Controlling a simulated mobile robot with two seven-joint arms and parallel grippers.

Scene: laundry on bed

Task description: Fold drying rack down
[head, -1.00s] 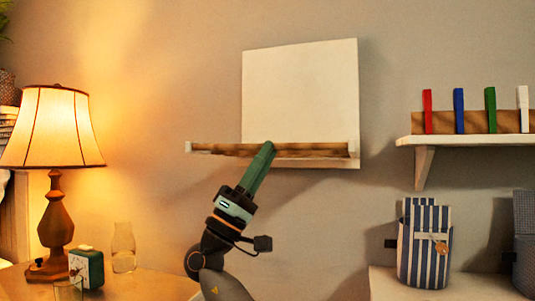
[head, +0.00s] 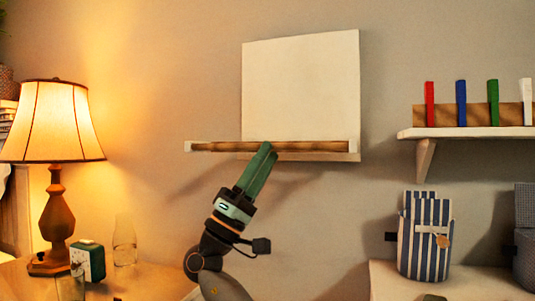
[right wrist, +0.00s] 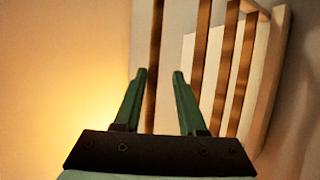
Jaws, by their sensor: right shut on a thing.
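The drying rack has a white panel (head: 300,85) on the wall. Its rack part stands out from the panel's lower edge, seen nearly edge-on as a wooden bar (head: 215,147) between white ends. The right wrist view shows several wooden bars (right wrist: 198,60) and a white side piece (right wrist: 268,80). My right gripper (head: 268,148) reaches up from below to the rack's front, a little left of its middle. In the right wrist view its green fingers (right wrist: 159,72) stand on either side of the outermost bar (right wrist: 155,45), which it holds. My left gripper is out of view.
A shelf (head: 465,133) with several coloured pegs is on the wall at right. Below it, a striped bag (head: 425,240) stands on a white surface. At left, a lit lamp (head: 55,120), a green clock (head: 88,262) and glassware stand on a table. The wall under the rack is clear.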

